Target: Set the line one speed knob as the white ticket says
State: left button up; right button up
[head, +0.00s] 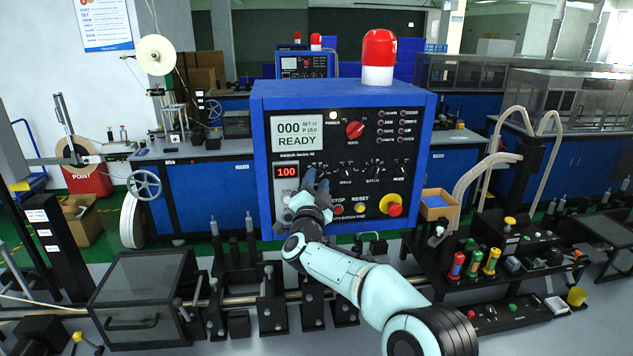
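A row of small black knobs (374,169) runs right of that display. My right gripper (317,181) is at the panel, at the left end of this row. Its fingers cover whatever knob is there, and I cannot tell whether they touch or grip it. The speed knob's label is not readable. I cannot make out a white ticket for line one. My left gripper is not in view.
A red knob (354,130), a red mushroom button (391,205) and a yellow reset button (360,208) are on the panel. A red lamp (378,50) tops the cabinet. A black rail with clamps (271,300) runs in front. A cardboard box (436,204) stands right.

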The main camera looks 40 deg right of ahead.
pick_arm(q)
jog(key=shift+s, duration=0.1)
pick_arm(e)
jog(key=shift+s, duration=0.1)
jog(key=shift+c, duration=0.7)
jog(key=shift+s, duration=0.1)
grip_shut()
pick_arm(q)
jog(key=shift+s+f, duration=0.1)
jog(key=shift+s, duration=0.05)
